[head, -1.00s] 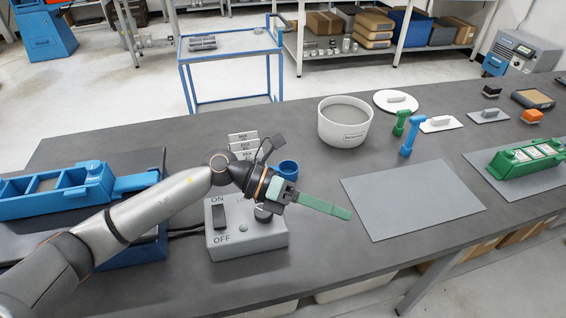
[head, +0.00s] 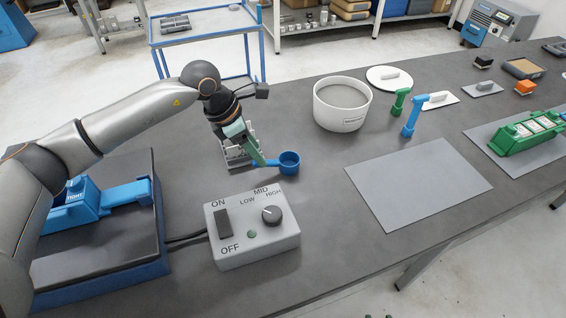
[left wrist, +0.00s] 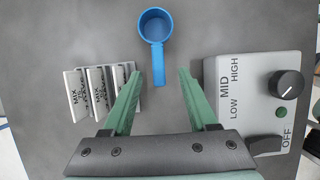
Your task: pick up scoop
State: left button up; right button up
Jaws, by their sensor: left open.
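The blue scoop (head: 289,162) stands on the dark table behind the grey control box, its round cup at the right end. It also shows in the left wrist view (left wrist: 156,26), cup at the top and handle (left wrist: 158,66) pointing down between my fingers. My left gripper (head: 262,163) is open, its green fingers pointing down at the scoop's handle. In the left wrist view the fingertips (left wrist: 160,76) lie on both sides of the handle's end, with gaps on each side. The handle is mostly hidden by the gripper in the head view.
The control box (head: 255,249) with switch and knob stands close in front. White labelled cards (left wrist: 100,90) stand just left of the fingers. A white bucket (head: 342,106) of grey material stands right of the scoop. A grey mat (head: 418,185) lies bare farther right.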

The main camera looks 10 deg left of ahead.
aim_at(270, 161)
pick_arm(q)
jog(key=x, duration=0.5)
jog(key=p+x, duration=0.1)
jog(key=x, duration=0.1)
jog(key=shift+w+d, duration=0.45)
grip_shut()
dwell(1.0)
